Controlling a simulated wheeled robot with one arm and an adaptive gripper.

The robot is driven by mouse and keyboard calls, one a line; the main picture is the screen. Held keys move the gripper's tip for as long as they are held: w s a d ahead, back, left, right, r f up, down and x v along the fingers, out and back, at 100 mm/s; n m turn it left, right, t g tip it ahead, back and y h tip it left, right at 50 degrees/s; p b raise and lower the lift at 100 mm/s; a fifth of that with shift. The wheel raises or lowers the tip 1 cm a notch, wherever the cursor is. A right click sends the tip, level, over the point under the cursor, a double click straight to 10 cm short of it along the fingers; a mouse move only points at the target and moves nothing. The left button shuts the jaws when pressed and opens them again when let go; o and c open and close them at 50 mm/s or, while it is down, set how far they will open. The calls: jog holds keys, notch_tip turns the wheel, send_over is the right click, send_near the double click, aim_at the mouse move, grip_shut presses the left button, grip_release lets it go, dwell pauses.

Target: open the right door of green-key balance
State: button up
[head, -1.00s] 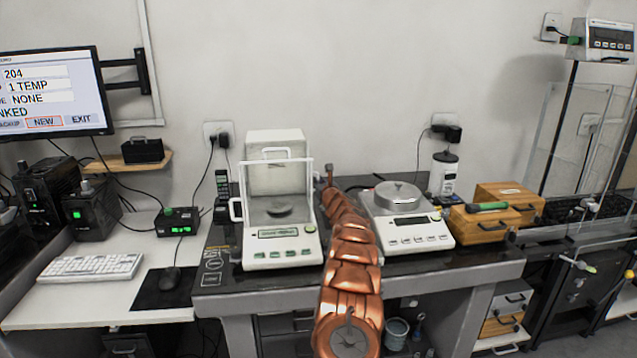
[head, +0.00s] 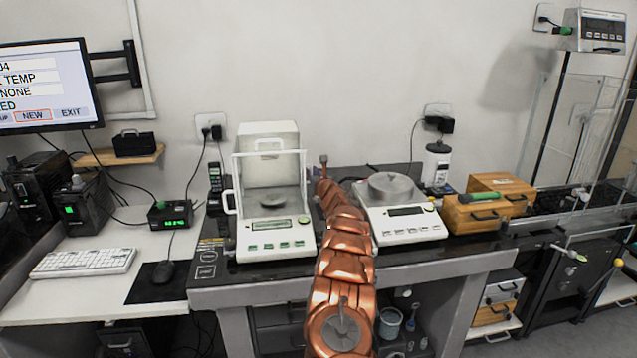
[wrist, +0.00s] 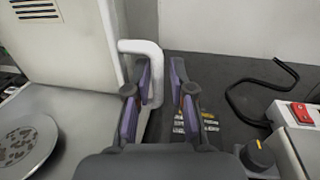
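The balance with green keys (head: 276,246) stands on the left of the dark bench, with a tall glass weighing chamber around its pan (head: 272,201). In the wrist view, the white loop handle (wrist: 139,46) of its right door stands out from the side of the chamber, and the round pan (wrist: 22,140) shows at lower left. My gripper (wrist: 160,92) is open, with the outer bar of the handle between its purple-padded fingers, nearer the left one. I cannot tell whether they touch. In the head view my copper arm hides the gripper and this handle.
A second balance (head: 405,224) with a round lidded pan stands close to the right of my arm, leaving a narrow gap. Wooden boxes (head: 483,214) stand farther right. A black cable (wrist: 235,98) lies on the bench behind the gripper. A keyboard (head: 84,262) is at left.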

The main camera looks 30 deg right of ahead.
jog(key=v, duration=1.1)
jog(key=shift+a, duration=0.2)
dwell(0.4)
jog(key=shift+s, duration=0.15)
jog(key=shift+s+d, duration=0.1)
dwell(0.4)
